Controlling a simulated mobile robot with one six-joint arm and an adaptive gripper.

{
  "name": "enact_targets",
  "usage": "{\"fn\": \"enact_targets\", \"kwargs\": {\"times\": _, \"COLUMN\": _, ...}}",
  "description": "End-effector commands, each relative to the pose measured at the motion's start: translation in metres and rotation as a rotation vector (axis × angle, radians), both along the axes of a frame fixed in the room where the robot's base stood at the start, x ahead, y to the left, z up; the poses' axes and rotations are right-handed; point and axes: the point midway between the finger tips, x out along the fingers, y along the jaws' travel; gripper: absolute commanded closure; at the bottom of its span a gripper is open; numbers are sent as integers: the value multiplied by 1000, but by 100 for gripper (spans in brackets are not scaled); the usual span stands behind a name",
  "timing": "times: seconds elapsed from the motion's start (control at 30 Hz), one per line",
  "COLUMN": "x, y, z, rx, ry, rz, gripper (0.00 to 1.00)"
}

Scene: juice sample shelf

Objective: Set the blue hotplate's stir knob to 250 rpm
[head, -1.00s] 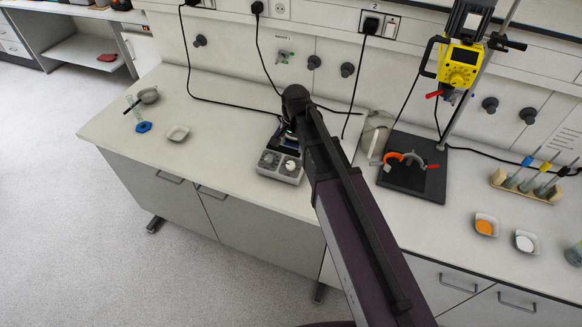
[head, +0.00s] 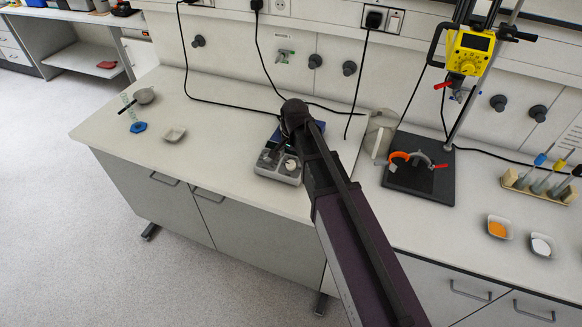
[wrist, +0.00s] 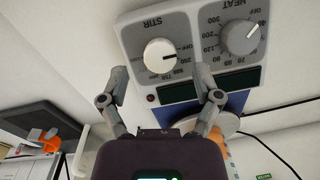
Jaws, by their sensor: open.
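The hotplate (head: 278,166) stands on the bench, with part of its blue top showing beside my arm. In the wrist view its front panel (wrist: 190,85) appears upside down. The white stir knob (wrist: 160,56) has a dark pointer line aimed to the picture's right, close to the OFF end of its scale; I cannot read the exact setting. The grey heat knob (wrist: 240,37) is to its right. My gripper (wrist: 162,76) is open and empty, its fingers spread below and to either side of the stir knob, apart from it. In the head view my arm largely hides the gripper.
A black-based stand (head: 420,180) with a yellow device (head: 468,52) is right of the hotplate. A white dish (head: 173,134) and a blue base (head: 138,127) lie to the left. Dishes with orange (head: 498,228) and white powder (head: 541,245) are far right.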

Motion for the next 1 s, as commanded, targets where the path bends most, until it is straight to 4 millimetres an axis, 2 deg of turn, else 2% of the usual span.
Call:
{"fn": "enact_targets", "kwargs": {"times": 0.03, "x": 0, "y": 0, "z": -8, "rx": 0, "ry": 0, "rz": 0, "gripper": 18}}
{"fn": "enact_targets", "kwargs": {"times": 0.3, "x": 1, "y": 1, "z": -22, "rx": 0, "ry": 0, "rz": 0, "gripper": 18}}
{"fn": "enact_targets", "kwargs": {"times": 0.8, "x": 1, "y": 1, "z": -24, "rx": 0, "ry": 0, "rz": -1, "gripper": 18}}
{"fn": "enact_targets", "kwargs": {"times": 0.87, "x": 1, "y": 1, "z": -24, "rx": 0, "ry": 0, "rz": -1, "gripper": 33}}
{"fn": "enact_targets", "kwargs": {"times": 1.0, "x": 1, "y": 1, "z": -24, "rx": 0, "ry": 0, "rz": -1, "gripper": 74}}
